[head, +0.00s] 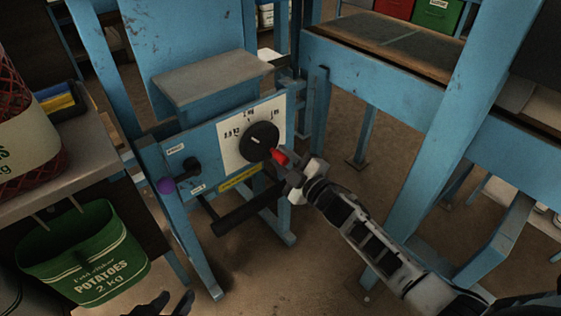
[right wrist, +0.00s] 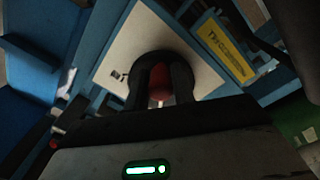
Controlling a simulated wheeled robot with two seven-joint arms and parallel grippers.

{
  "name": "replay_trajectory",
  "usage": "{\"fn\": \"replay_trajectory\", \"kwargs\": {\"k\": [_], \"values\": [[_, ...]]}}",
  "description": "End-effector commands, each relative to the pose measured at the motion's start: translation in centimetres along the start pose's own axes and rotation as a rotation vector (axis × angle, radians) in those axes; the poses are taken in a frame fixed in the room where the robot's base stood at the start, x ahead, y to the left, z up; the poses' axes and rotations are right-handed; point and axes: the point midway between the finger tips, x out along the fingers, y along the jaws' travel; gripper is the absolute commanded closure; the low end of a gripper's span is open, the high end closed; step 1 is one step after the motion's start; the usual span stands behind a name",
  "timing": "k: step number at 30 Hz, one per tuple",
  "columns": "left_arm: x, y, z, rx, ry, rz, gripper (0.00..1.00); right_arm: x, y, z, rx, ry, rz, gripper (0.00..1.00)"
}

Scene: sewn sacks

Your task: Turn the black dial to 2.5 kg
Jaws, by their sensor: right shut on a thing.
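The black dial (head: 258,140) sits on a white scale plate (head: 228,152) on the front of a blue machine. Small marks ring the dial, too small to read surely. A red grip (head: 279,157) stands out at the dial's lower right. My right gripper (head: 283,163) is shut on this red grip, which shows between its dark fingers in the right wrist view (right wrist: 159,84). The fingers hide much of the dial there. My left gripper (head: 168,302) shows only in part at the bottom edge of the head view, away from the machine, its dark fingertips apart.
A yellow label (head: 240,178) lies below the plate. A green potato sack (head: 82,254) hangs at left. A blue post (head: 440,150) stands right of my right arm.

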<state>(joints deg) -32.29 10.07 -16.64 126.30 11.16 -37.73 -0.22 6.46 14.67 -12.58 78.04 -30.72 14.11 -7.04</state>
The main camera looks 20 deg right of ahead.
Motion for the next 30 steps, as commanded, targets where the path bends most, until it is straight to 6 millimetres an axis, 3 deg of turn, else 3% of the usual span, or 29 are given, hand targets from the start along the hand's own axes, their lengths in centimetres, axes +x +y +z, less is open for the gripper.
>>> {"fn": "replay_trajectory", "kwargs": {"k": [12, 30], "values": [[-0.05, 0.18, 0.19, -0.004, -0.001, 0.003, 0.64, -0.02, 0.95, 0.17, -0.227, 0.005, 0.000, 0.98], [-0.02, 0.21, -0.12, -0.003, 0.005, 0.004, 0.64, -0.02, 1.12, 0.17, -0.269, 0.006, -0.001, 0.98]]}}
